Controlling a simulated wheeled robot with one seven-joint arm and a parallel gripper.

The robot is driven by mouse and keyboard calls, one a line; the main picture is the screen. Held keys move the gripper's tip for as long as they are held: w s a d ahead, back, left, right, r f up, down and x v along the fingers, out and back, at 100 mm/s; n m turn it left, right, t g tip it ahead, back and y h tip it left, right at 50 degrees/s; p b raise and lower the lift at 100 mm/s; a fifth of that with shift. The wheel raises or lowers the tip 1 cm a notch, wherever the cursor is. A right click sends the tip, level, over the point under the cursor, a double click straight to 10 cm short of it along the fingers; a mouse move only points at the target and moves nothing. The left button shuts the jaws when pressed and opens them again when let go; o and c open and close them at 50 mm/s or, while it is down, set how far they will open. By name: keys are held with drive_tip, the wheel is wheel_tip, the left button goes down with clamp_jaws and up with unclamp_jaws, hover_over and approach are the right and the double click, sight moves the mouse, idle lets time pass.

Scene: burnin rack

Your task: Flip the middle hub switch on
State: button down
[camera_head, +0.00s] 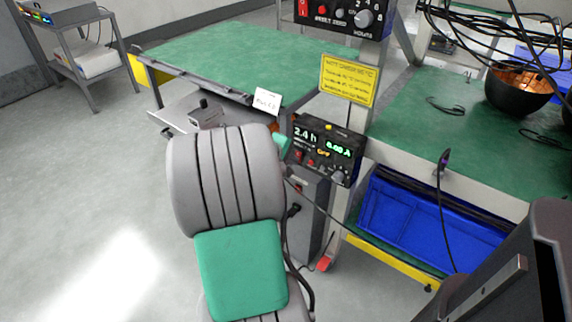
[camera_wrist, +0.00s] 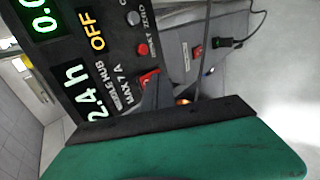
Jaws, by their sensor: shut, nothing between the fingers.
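The middle hub (camera_head: 325,150) is a black box on the bench post, with green readouts "2.4 h" and about zero amps. In the wrist view its panel (camera_wrist: 120,45) is turned sideways, labelled "MIDDLE HUB MAX 7 A", and a yellow readout says "OFF". Its red rocker switch (camera_wrist: 149,79) sits beside that label; a round red button (camera_wrist: 142,49) is next to it. My gripper (camera_wrist: 153,93) is shut and empty, its dark tip close to the switch; I cannot tell whether they touch. In the head view my arm hides most of the gripper.
Another control box (camera_head: 340,15) with a red switch hangs above. A yellow sign (camera_head: 348,80) is on the post. A grey box with a red switch (camera_wrist: 197,51) and plugged cable is near the hub. A blue bin (camera_head: 425,225) sits below the right bench. Open floor lies left.

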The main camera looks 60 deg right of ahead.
drive_tip(key=shift+d, duration=0.15)
idle(0.3)
drive_tip(key=shift+r+p, duration=0.1)
drive_tip(key=shift+p, duration=0.25)
drive_tip(key=shift+r+p, duration=0.7)
drive_tip(key=shift+r, duration=0.05)
drive_tip(key=shift+f, duration=0.1)
drive_tip(key=a+f+p+v, duration=0.1)
drive_tip(key=p+v, duration=0.2)
drive_tip(key=v, duration=1)
drive_tip(key=shift+a+f+p, duration=0.25)
drive_tip(key=shift+a+p, duration=0.15)
drive_tip(key=shift+w, duration=0.15)
